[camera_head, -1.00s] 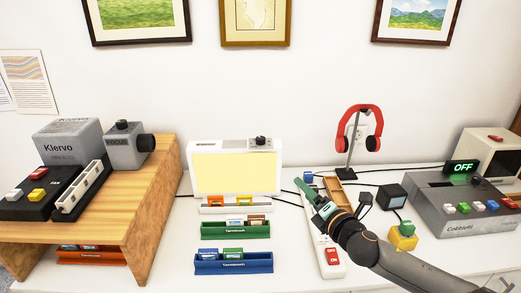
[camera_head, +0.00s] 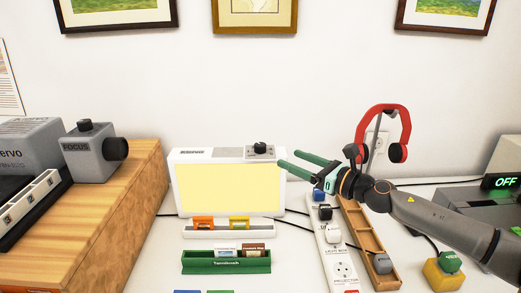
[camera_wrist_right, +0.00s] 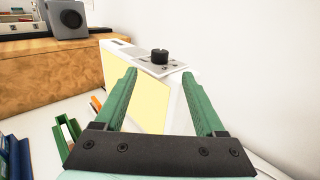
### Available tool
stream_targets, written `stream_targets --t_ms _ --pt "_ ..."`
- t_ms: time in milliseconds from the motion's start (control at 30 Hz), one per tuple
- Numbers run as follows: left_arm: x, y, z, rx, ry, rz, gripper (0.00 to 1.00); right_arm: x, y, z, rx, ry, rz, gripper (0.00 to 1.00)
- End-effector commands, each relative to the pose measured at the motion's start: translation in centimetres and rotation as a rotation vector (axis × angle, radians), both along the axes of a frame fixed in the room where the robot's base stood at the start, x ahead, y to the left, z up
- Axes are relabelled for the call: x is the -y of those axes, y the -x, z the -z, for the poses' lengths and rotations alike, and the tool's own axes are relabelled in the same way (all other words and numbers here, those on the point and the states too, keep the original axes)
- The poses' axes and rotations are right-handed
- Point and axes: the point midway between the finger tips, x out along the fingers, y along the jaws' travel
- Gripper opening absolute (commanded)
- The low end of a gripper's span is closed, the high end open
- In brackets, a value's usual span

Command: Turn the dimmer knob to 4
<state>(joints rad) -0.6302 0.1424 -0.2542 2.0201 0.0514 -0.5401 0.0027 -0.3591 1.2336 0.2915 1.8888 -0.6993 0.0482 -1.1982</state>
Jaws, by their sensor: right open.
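The dimmer knob (camera_head: 260,148) is a small black knob on a grey plate on top of the white light box (camera_head: 179,190), at its right end. In the right wrist view the knob (camera_wrist_right: 159,56) stands ahead, between and beyond the fingertips; the numbers around it are too small to read. The light box panel glows pale yellow. My right gripper (camera_head: 290,165), with green fingers, is open and empty. It is to the right of the knob, a little lower in the picture, pointing left and apart from it. The open fingers also show in the right wrist view (camera_wrist_right: 163,82). My left gripper is out of view.
A power strip (camera_head: 335,262) with plugs and a wooden tray (camera_head: 365,245) lie right of the light box. A red headphone stand (camera_head: 384,125) is behind my right arm. A wooden stand (camera_head: 130,195) with a focus box (camera_head: 92,155) is at left. Slide holders (camera_head: 226,264) lie in front.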

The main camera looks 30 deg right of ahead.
Motion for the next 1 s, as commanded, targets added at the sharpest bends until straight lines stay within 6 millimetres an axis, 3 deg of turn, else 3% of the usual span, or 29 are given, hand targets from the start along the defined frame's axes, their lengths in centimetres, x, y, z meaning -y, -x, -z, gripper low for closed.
stream_targets --t_ms 367,1000 --pt "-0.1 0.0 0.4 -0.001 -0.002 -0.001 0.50 -0.5 -2.2 -0.2 0.003 0.000 0.002 0.72" --pt "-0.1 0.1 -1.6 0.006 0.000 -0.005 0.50 -1.4 -6.2 -0.4 0.002 -0.005 0.005 0.72"
